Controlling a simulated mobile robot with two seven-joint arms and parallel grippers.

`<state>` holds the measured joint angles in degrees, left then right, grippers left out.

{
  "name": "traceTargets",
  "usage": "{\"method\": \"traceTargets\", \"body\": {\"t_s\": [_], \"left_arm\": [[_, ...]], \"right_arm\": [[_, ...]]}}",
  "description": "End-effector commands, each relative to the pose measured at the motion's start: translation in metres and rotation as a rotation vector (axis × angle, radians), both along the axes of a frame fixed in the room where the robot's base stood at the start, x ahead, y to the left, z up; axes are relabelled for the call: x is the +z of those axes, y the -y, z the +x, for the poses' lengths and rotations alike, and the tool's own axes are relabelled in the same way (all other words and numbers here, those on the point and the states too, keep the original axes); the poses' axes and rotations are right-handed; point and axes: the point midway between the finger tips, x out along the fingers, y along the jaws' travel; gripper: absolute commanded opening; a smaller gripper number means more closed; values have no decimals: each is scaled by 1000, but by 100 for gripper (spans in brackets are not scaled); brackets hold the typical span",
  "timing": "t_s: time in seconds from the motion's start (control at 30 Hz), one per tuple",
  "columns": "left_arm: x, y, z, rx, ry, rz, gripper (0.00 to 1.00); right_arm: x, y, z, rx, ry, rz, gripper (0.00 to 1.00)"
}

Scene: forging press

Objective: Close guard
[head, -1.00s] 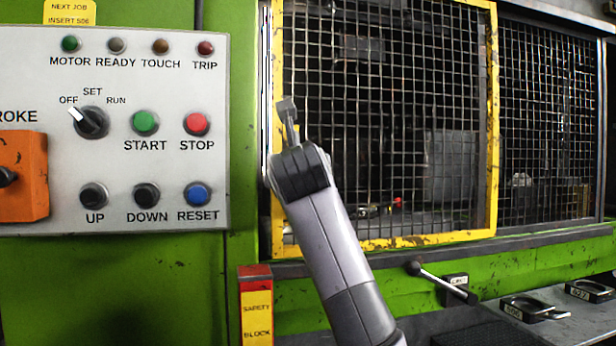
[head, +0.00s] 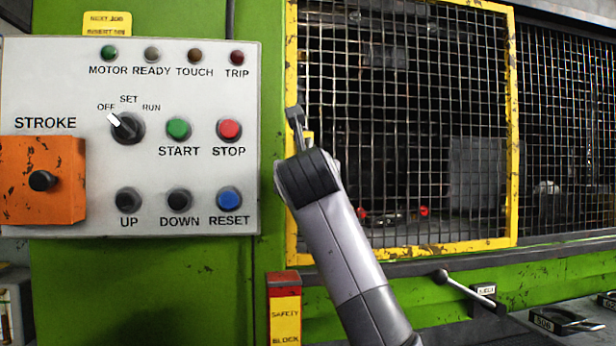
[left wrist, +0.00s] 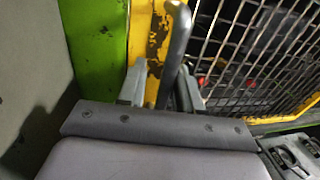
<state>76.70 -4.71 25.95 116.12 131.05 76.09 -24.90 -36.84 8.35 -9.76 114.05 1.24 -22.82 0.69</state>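The guard is a yellow-framed mesh panel (head: 400,250) in the head view, with its left frame edge against the green column. Its upright dark grey handle (left wrist: 177,45) shows in the left wrist view in front of the chipped yellow frame. My left gripper (head: 297,120) is at the guard's left edge. In the left wrist view its two fingers (left wrist: 160,92) stand either side of the handle, with yellow frame visible between the left finger and the bar. The bar is close to the right finger; contact is unclear. My right gripper is not in view.
A control panel (head: 60,85) with buttons and a selector knob is left of the guard. Below are a yellow safety block (head: 285,315), a lever (head: 463,285) and dark handled dies (head: 560,320). A second mesh panel (head: 565,130) is at the right.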

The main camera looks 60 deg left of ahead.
Motion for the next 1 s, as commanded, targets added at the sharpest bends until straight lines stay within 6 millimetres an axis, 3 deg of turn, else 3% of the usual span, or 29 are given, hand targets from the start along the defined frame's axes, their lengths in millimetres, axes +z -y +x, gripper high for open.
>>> {"method": "traceTargets", "body": {"t_s": [0.27, 0.53, 0.7, 1.0], "left_arm": [[0, 6, -2, -4, 1, 2, 34], [-1, 42, -26, -4, 4, 2, 34], [0, 57, -37, -2, 2, 1, 34], [0, 60, -39, -1, 0, 0, 34]], "right_arm": [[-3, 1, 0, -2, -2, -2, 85], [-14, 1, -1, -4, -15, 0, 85], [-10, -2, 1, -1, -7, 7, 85], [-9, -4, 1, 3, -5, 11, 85]]}}
